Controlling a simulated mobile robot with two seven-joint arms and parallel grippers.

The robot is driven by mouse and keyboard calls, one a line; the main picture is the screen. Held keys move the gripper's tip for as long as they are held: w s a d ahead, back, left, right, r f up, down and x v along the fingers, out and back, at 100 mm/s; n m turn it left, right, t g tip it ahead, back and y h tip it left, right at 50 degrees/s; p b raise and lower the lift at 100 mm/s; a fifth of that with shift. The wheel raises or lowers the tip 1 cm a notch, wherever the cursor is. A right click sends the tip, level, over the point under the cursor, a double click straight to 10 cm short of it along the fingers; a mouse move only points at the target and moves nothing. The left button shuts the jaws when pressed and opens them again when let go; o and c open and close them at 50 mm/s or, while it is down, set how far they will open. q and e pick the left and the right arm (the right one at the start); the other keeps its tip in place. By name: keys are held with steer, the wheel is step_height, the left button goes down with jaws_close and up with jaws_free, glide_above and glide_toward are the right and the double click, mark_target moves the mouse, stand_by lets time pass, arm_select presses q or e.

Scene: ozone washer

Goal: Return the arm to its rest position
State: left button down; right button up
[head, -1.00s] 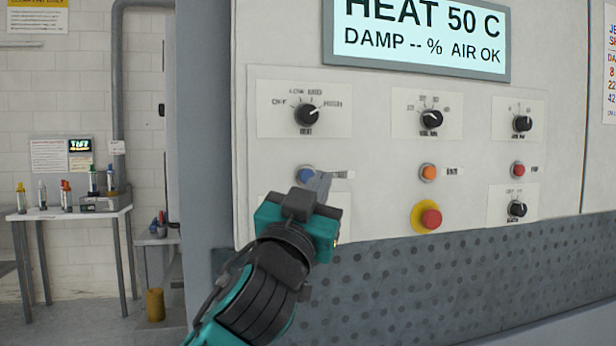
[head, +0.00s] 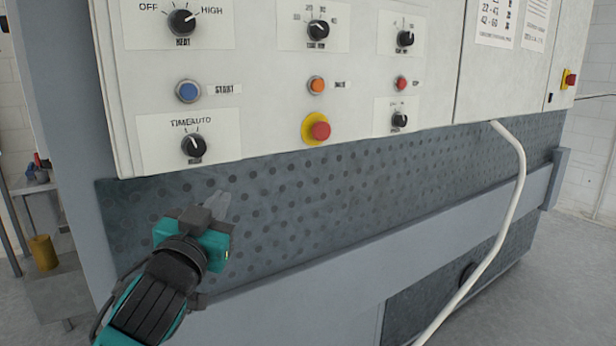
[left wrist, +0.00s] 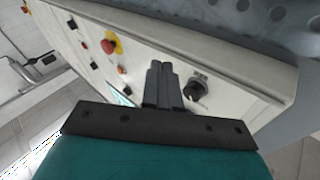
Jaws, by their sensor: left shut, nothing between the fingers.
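My left arm comes in from the lower left of the head view. Its left gripper (head: 219,205) is shut and empty, in front of the dark perforated panel, below the white control panel (head: 270,125). It sits lower than the blue START button (head: 188,91) and the black knob under it (head: 194,146). In the left wrist view the two fingers (left wrist: 160,70) lie together, with a black knob (left wrist: 197,88) beside them in the picture. I cannot tell their distance from the panel. My right gripper is not in view.
A red button on a yellow base (head: 316,129) and more knobs are on the panel. A grey rail (head: 400,270) runs along the machine's lower front. A pale hose (head: 505,220) hangs at the right. A yellow cylinder (head: 43,253) stands at the far left.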

arm_select(q)
step_height(320, 180, down, 13)
steer(key=s+g, duration=0.2)
steer(key=g, duration=0.1)
steer(key=s+a+f+g, duration=0.1)
steer(key=s+f+g, duration=0.2)
steer(key=s+f, duration=0.8)
steer(key=s+a+f+n+g, duration=0.1)
steer(key=s+f+g, duration=0.2)
steer(key=s+f, duration=0.8)
step_height(320, 180, down, 6)
steer(key=shift+a+r, duration=0.1)
steer(key=shift+a, duration=0.15)
